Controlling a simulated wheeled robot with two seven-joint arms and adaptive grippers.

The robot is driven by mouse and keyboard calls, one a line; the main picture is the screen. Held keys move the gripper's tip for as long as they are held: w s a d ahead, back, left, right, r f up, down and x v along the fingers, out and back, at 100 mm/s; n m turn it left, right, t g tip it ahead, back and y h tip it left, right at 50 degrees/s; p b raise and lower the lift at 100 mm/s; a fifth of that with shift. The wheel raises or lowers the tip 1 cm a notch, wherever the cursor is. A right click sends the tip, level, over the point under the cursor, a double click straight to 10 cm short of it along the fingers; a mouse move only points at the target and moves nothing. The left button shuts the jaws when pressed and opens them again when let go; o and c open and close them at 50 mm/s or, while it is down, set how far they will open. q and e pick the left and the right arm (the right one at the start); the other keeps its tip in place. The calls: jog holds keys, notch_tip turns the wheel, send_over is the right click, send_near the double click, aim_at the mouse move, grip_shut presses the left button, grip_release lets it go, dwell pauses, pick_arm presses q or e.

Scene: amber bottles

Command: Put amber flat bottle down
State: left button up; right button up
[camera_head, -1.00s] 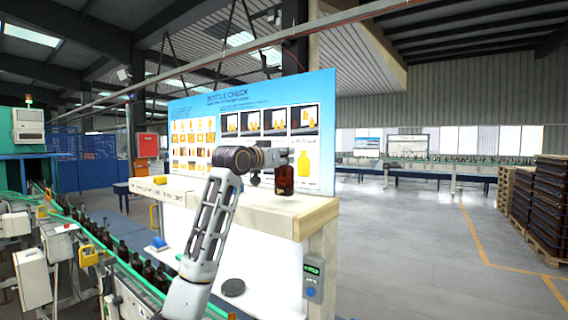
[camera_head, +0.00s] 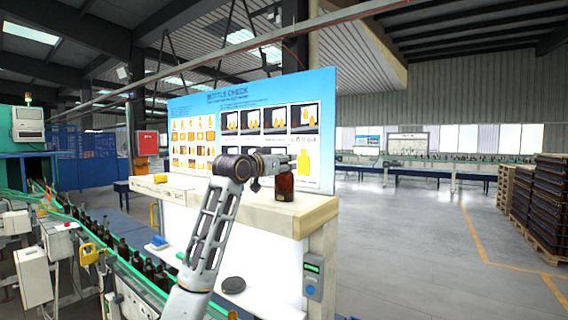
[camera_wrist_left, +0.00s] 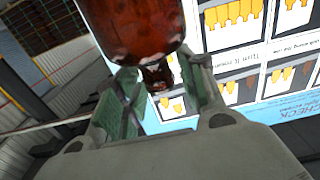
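The amber flat bottle (camera_head: 285,188) is upright over the right part of the cream worktop (camera_head: 318,209), in front of the blue board. I cannot tell whether its base touches the top. My left gripper (camera_head: 283,166) is above it, with its fingers around the neck. In the left wrist view the reddish-brown bottle body (camera_wrist_left: 135,25) fills the top. Its dark neck lies between the two fingers of the left gripper (camera_wrist_left: 160,88), which look shut on it. My right gripper is in neither view.
The blue bottle-check board (camera_head: 245,95) stands behind the worktop. A yellow block (camera_head: 160,178) lies at the worktop's left end. A conveyor with dark bottles (camera_head: 125,250) runs at left. A dark round disc (camera_head: 233,285) is below the worktop. Worktop around the bottle looks clear.

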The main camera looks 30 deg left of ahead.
pick_arm(q)
jog(key=shift+s+r, duration=0.1)
jog(key=shift+r, duration=0.05)
dwell(0.3)
jog(key=s+a+b, duration=0.1)
jog(key=s+b, duration=0.3)
jog(key=s, duration=0.7)
jog(key=shift+s+a, duration=0.3)
jog(key=shift+s, duration=0.05)
dwell(0.6)
